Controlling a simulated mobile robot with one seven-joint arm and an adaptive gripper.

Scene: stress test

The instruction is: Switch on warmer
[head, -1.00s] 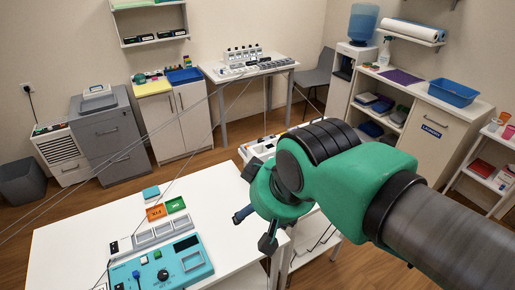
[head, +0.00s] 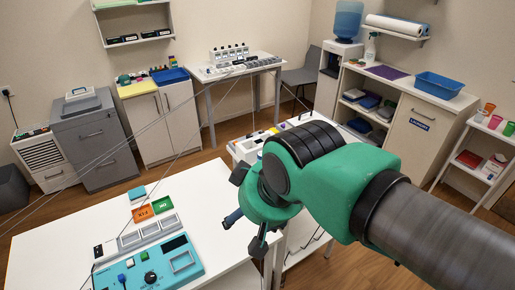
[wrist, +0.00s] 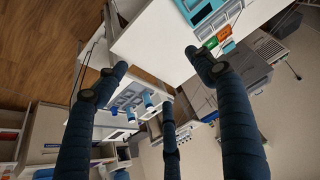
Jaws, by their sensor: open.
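No label in view reads as a warmer, so I cannot tell which device it is. A teal control panel (head: 160,262) lies on the white table at the lower left. It has a dark display, a green button, a black knob (head: 150,277), a blue part and a white-framed square. Part of the panel also shows at the top of the wrist view (wrist: 205,12). My gripper (head: 246,228) is open and empty beside the table's right edge, right of the panel and apart from it. Its dark fingers are spread in the wrist view (wrist: 150,85).
A white cart (head: 297,262) stands right of the table, partly behind my arm. Several cables cross the left side. Cabinets, a rear bench (head: 240,70) and shelves line the walls.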

